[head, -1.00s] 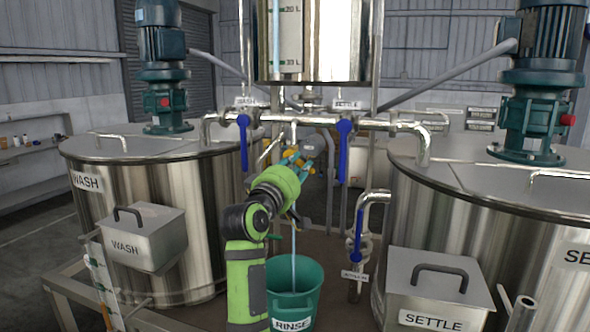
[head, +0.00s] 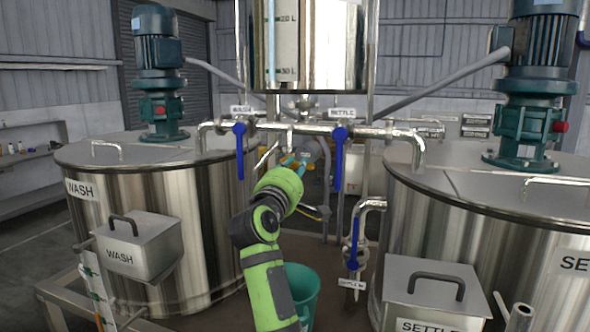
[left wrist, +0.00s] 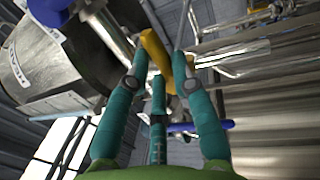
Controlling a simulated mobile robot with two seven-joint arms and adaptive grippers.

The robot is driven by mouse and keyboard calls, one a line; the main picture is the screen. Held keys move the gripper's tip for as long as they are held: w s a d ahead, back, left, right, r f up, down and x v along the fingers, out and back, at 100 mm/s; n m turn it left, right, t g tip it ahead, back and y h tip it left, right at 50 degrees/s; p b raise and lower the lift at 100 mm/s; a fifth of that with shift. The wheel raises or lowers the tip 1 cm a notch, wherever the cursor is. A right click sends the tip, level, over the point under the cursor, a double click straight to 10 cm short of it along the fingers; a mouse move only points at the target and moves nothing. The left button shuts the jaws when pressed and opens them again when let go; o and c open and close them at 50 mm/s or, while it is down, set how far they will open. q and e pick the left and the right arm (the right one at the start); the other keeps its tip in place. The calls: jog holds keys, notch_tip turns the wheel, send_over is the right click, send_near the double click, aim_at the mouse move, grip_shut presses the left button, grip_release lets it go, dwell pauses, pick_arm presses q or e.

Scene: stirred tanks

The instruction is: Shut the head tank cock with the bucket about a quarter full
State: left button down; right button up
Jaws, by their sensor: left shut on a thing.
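The steel head tank (head: 335,45) hangs at the top centre with a level gauge marked 20 L and 30 L. My left gripper (head: 300,160) is below it, near the pipework. In the left wrist view, its teal fingers (left wrist: 160,65) are closed around a yellow handle (left wrist: 153,46), which I take to be the cock handle. The green bucket (head: 303,286) stands below, partly behind my left arm. Its inside, water level and label are hidden or unclear. No water stream shows, though my arm covers part of that space. My right gripper is out of view.
The wash tank (head: 160,215) stands left and the settle tank (head: 480,240) right, each with a motor on top. Blue levers hang down at WASH (head: 239,150) and SETTLE (head: 338,160), with another lower (head: 355,240). Pipes crowd the middle.

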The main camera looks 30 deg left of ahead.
pick_arm(q)
jog(key=shift+r, duration=0.3)
jog(key=c, duration=1)
grip_release()
jog(key=shift+c, duration=0.2)
jog(key=shift+w+f, duration=0.1)
jog(key=shift+f, duration=0.1)
jog(key=v, duration=1.2)
jog(key=shift+f, duration=0.1)
